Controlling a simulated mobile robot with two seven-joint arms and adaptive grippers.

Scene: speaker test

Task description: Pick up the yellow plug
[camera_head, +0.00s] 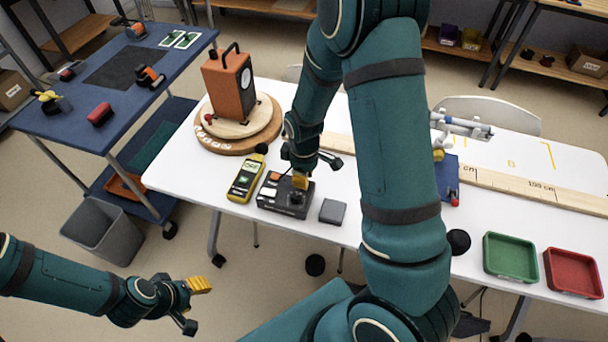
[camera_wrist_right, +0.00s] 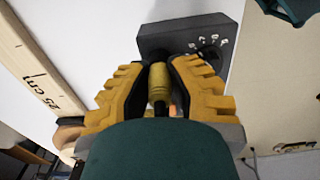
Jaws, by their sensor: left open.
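The yellow plug (camera_wrist_right: 159,82) shows in the right wrist view, upright between the two yellow fingers of my right gripper (camera_wrist_right: 163,66). The fingertips close in on both its sides and appear to touch it. Behind it is a dark grey box (camera_wrist_right: 185,30) with white markings; I cannot tell whether the plug touches this box. In the head view the right gripper (camera_head: 301,178) is over the dark box (camera_head: 275,195) on the white table, and the plug is hidden. My left gripper (camera_head: 203,303) is open and empty, low at the left, away from the tables.
An orange speaker (camera_head: 222,84) stands on a round wooden turntable (camera_head: 262,134). A yellow meter (camera_head: 246,178) and a small grey block (camera_head: 333,211) flank the box. Green (camera_head: 512,257) and red (camera_head: 573,272) trays sit at the right. A blue cart (camera_head: 60,130) stands left.

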